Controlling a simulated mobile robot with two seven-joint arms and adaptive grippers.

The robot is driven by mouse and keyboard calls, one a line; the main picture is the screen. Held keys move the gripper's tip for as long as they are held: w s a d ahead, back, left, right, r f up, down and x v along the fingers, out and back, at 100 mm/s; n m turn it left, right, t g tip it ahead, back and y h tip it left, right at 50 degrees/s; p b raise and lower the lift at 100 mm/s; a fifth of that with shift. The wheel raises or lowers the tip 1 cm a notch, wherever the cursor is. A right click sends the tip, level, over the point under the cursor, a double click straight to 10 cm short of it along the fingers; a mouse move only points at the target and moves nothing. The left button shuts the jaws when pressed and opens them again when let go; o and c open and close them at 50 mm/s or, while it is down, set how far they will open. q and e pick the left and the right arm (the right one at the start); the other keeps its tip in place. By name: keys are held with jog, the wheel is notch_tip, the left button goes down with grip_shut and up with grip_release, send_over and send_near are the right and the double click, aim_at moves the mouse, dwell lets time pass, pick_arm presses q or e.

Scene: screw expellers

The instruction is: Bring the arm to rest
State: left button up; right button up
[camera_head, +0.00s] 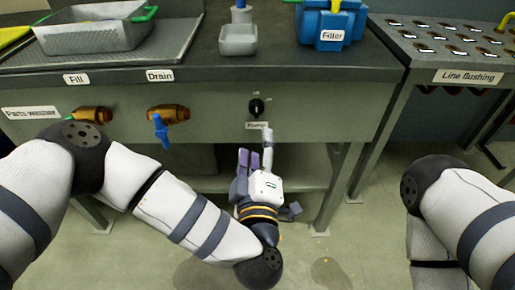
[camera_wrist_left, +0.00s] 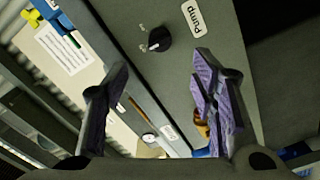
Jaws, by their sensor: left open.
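My left gripper (camera_head: 256,143) is below and in front of the black pump knob (camera_head: 256,107) on the bench's front panel. The gripper's purple-grey fingers are spread, with nothing between them. In the left wrist view my left gripper (camera_wrist_left: 160,68) is open, and the pump knob (camera_wrist_left: 154,40) shows beyond the fingertips with its "Pump" label (camera_wrist_left: 194,18) beside it. The gripper looks apart from the knob, though the exact gap is hard to judge. Part of my right arm (camera_head: 445,205) shows at the right; its gripper is out of view.
The parts washer bench (camera_head: 330,72) fills the back. A drain valve (camera_head: 168,115) with a blue handle and a fill valve (camera_head: 92,114) stick out at the left. A metal basket (camera_head: 95,36), a small tray (camera_head: 238,40) and a blue filter (camera_head: 331,22) stand on top. Another bench (camera_head: 440,55) is at the right.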

pick_arm(q)
jog(key=shift+s, duration=0.2)
jog(key=s+a+f+m+g+h+p, duration=0.2)
jog(key=s+f+m+g, duration=0.4)
jog(key=s, duration=0.4)
jog(key=s+a+f+m+g+h+p, duration=0.25)
jog(key=s+f+m+g, duration=0.2)
jog(key=s+f, duration=0.5)
jog(key=s+a+r+g+y+p, duration=0.1)
jog(key=s+a+g+y, duration=0.1)
jog(key=s+a+g, duration=0.3)
jog(key=s+a+r+m+g+y+p, duration=0.1)
jog(key=s+a+g, duration=0.4)
jog(key=s+a, duration=0.8)
jog(key=s+y+p, duration=0.1)
jog(key=s, duration=0.4)
jog(key=shift+s+r, duration=0.25)
jog(key=shift+r, duration=0.05)
pick_arm(e)
jog(key=w+r+t, duration=0.3)
jog(key=w+r, duration=0.5)
jog(key=r, duration=0.1)
pick_arm(q)
jog(key=shift+a+y, duration=0.1)
jog(key=shift+y, duration=0.15)
